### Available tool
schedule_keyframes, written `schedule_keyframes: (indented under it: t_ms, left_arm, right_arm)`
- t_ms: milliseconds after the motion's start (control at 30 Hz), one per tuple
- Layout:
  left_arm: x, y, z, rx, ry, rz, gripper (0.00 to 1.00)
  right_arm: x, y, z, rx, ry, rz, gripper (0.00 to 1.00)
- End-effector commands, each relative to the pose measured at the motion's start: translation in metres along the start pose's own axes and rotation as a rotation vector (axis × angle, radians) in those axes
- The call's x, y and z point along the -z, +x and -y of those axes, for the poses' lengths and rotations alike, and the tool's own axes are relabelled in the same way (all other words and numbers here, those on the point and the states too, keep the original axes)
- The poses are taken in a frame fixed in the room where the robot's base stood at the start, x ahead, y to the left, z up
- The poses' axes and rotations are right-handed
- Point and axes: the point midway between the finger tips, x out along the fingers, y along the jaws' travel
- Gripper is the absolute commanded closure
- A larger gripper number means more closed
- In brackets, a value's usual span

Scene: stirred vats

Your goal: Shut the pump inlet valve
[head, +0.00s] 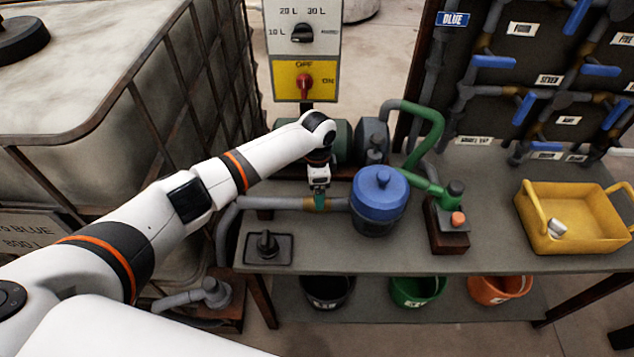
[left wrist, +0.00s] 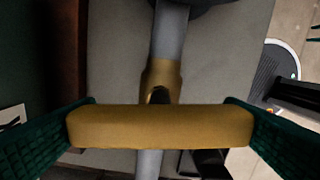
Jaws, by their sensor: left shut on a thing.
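A valve with a yellow bar handle (left wrist: 160,127) sits on a grey pipe (left wrist: 170,45) in the left wrist view. The handle lies crosswise to the pipe. My left gripper (head: 320,203) is shut on this handle, with one green finger pad at each end of it. In the head view the gripper reaches down to the grey pipe (head: 275,203) left of a blue-lidded pot (head: 380,195), and it hides the handle there. My right gripper is not in view.
A green-piped pump (head: 372,140) stands behind the pot. A red-knobbed switch panel (head: 304,82) rises behind my arm. A yellow basket (head: 590,240) stands at right, below a valve board (head: 540,75). A caged tank (head: 75,110) fills the left.

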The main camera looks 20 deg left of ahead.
Motion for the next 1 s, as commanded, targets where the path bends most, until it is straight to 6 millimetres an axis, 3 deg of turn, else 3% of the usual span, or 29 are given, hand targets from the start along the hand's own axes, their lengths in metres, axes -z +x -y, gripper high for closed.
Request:
schedule_keyframes:
  t_ms: [333,867,900,1000]
  left_arm:
    - [-0.0013,-0.0012,-0.0001,0.0,0.14,0.005,0.32]
    - [-0.0015,-0.0013,-0.0002,-0.001,0.168,0.004,0.32]
    - [-0.0015,-0.0013,-0.0002,-0.001,0.168,0.004,0.07]
    - [-0.0013,-0.0012,-0.0002,-0.001,0.167,0.004,0.0]
  right_arm:
    - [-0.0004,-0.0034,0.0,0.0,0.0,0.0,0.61]
    - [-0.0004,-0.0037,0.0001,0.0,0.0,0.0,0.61]
    - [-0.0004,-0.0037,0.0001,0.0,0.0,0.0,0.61]
    - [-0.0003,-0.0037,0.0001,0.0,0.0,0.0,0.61]
